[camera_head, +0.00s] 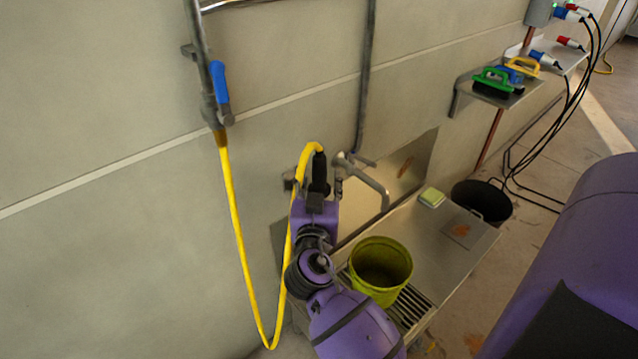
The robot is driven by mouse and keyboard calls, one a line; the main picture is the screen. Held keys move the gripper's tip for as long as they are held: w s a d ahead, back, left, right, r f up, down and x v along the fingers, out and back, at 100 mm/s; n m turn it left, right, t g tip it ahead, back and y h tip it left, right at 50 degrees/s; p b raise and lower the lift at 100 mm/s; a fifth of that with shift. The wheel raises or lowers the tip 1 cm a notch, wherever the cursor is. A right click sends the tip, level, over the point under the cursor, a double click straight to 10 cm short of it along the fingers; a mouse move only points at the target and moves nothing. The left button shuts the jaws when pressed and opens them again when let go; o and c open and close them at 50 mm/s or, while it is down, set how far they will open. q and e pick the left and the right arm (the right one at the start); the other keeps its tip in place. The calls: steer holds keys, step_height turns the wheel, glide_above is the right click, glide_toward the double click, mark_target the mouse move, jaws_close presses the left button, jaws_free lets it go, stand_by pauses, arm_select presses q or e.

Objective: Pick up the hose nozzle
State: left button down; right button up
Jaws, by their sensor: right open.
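The hose nozzle (319,173) is black and hangs upright by the wall at the end of the yellow hose (235,230), left of the tap. The hose loops over into its top. My right gripper (316,203) is just below the nozzle, its jaws open. It overlaps the nozzle's lower end in the picture, so I cannot tell whether they touch. My purple right arm hides what lies behind and below. My left gripper is not in view.
A metal tap (368,178) sticks out close to the right of the nozzle. Below it, a yellow-green bucket (381,270) stands on the sink grate (413,305). A sponge (432,197) lies on the steel counter (455,250). A blue-handled valve (220,85) is at upper left.

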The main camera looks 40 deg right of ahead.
mark_target(319, 175)
steer(key=x, duration=0.2)
steer(key=shift+w+d+r+p, duration=0.1)
steer(key=shift+w+r+p, duration=0.05)
steer(key=shift+w+p, duration=0.2)
steer(key=shift+w+d, duration=0.25)
steer(key=shift+w, duration=0.1)
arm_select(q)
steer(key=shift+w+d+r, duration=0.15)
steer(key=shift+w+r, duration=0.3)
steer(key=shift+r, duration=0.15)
arm_select(e)
steer(key=shift+f, duration=0.2)
steer(key=c, duration=0.5)
steer(key=shift+r, duration=0.1)
jaws_close()
